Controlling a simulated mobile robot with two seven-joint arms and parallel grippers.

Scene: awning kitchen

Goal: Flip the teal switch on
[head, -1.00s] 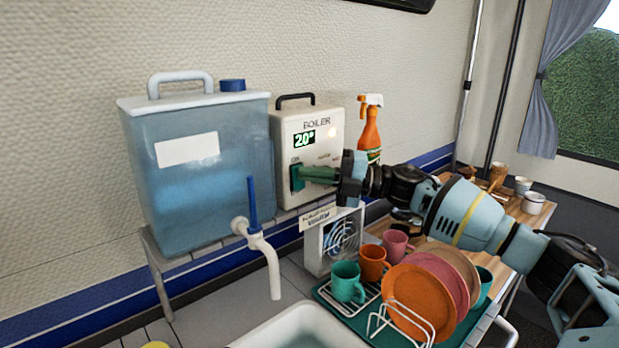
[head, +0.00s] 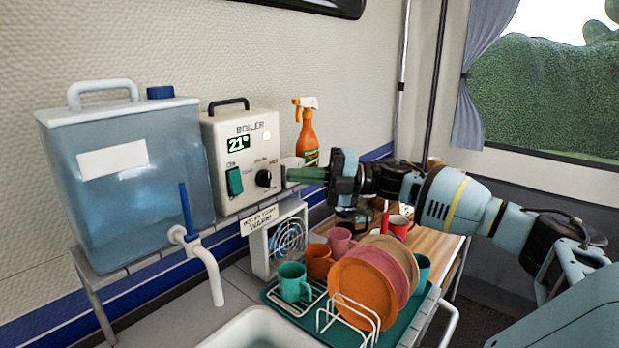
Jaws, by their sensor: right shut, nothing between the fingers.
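The teal switch (head: 234,182) is on the lower left front of the cream boiler (head: 212,145). It is in plain view with nothing touching it; its tilt is too small to tell. The boiler's green display (head: 238,143) reads 21°, and a small pale light (head: 267,135) shows near it. A black knob (head: 264,178) is right of the switch. My right gripper (head: 290,174) is shut and empty, with its green fingers pointing left, just right of the boiler and apart from the switch. My left gripper is not in view.
A blue water tank (head: 130,190) with a white tap (head: 205,262) stands left of the boiler. A small fan (head: 287,243) is below it. A dish rack with cups and plates (head: 362,292) stands below my right arm. An orange spray bottle (head: 307,135) is behind the gripper.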

